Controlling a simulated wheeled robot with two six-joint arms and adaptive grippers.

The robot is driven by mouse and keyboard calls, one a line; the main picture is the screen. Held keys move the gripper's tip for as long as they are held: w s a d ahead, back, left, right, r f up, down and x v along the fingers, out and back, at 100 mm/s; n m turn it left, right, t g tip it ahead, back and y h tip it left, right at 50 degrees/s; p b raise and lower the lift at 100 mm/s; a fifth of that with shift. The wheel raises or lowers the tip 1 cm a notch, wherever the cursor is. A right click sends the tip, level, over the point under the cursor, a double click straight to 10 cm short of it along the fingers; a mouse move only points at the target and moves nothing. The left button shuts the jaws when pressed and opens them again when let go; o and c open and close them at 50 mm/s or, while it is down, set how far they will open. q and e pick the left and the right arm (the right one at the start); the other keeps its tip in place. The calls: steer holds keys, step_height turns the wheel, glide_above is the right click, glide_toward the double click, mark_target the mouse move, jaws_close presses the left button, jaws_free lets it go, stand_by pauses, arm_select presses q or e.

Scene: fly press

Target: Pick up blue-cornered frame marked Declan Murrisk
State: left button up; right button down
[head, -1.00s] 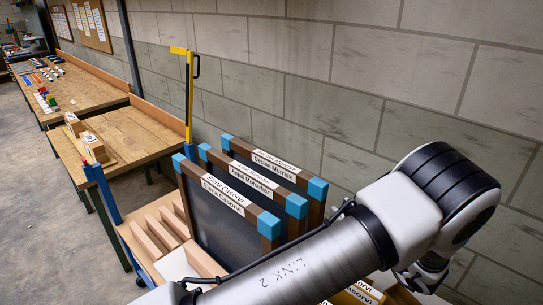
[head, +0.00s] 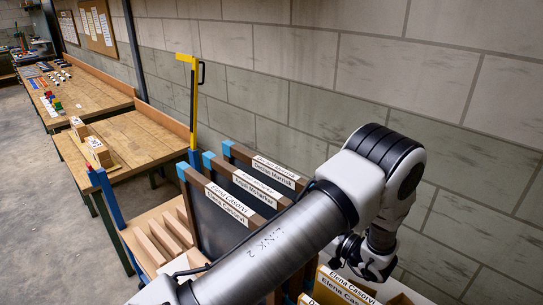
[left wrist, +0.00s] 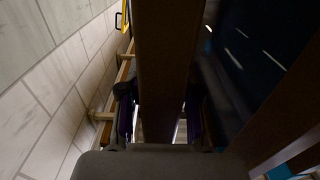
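Three dark-panelled frames with brown bars and blue corners stand side by side in the head view. The one nearest the wall, marked Declan Murrisk (head: 275,171), shows its label and far blue corner. My left arm crosses in front and hides the near ends of the frames. The gripper's fingers cannot be made out there. In the left wrist view my left gripper (left wrist: 160,120) has one finger on each side of a brown bar (left wrist: 165,60), with thin bright gaps beside it. The bar seems to belong to the wall-side frame. My right gripper is not in view.
The frames labelled Elena Casorvi (head: 229,205) and a middle name (head: 258,188) stand close beside it. A slotted wooden rack (head: 158,238), a yellow post (head: 194,100) and the block wall (head: 290,100) surround them. Labelled holders (head: 345,288) lie at the lower right.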

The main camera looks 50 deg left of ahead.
arm_select(q)
steer(key=shift+s+a, duration=0.1)
steer(key=shift+d+r, duration=0.1)
steer(key=shift+d, duration=0.1)
jaws_close()
